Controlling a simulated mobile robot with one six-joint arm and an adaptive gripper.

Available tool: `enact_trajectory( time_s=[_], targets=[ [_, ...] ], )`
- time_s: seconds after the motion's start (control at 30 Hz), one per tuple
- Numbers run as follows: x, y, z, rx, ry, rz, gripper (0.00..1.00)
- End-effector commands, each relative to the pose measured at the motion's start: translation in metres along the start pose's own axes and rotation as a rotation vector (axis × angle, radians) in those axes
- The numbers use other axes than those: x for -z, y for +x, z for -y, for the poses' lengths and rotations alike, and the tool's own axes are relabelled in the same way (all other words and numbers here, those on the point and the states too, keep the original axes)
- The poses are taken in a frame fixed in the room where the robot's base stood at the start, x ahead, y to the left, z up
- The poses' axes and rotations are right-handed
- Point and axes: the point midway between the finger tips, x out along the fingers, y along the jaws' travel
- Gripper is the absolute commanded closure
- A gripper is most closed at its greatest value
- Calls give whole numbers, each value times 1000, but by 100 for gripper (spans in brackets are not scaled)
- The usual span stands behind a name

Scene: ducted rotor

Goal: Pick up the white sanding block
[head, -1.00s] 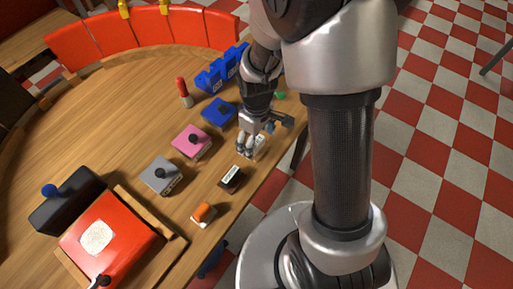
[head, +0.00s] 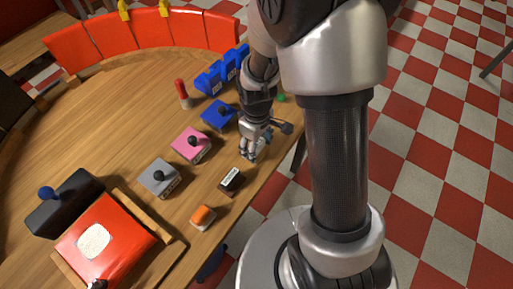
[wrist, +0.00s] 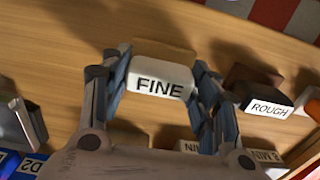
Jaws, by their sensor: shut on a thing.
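The white sanding block (wrist: 160,82), marked FINE, sits between my two fingers in the wrist view. My gripper (wrist: 160,68) is shut on it, with one finger against each side. In the head view my gripper (head: 249,156) points down at the table's right edge, and its fingers mostly hide the block. I cannot tell whether the block still touches the tabletop.
A dark block marked ROUGH (wrist: 266,104) lies just right of my gripper in the wrist view. An orange-topped block (head: 203,216), and grey (head: 160,177), pink (head: 191,145) and blue (head: 219,115) knobbed blocks stand nearby on the wooden table (head: 125,110).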

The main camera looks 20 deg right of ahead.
Motion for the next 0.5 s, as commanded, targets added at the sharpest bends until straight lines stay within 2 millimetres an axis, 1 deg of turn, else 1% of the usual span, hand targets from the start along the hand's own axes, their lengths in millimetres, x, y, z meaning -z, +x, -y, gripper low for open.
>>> enact_trajectory(
  time_s=[0.03, 0.1, 0.13, 0.37, 0.5],
  targets=[
    [0, 0, 0, 0, 0, 0, 65],
    [0, 0, 0, 0, 0, 0, 70],
    [0, 0, 0, 0, 0, 0, 70],
    [0, -1, 0, 0, 0, 0, 70],
    [0, -8, 0, -1, 0, -1, 70]
  ],
)
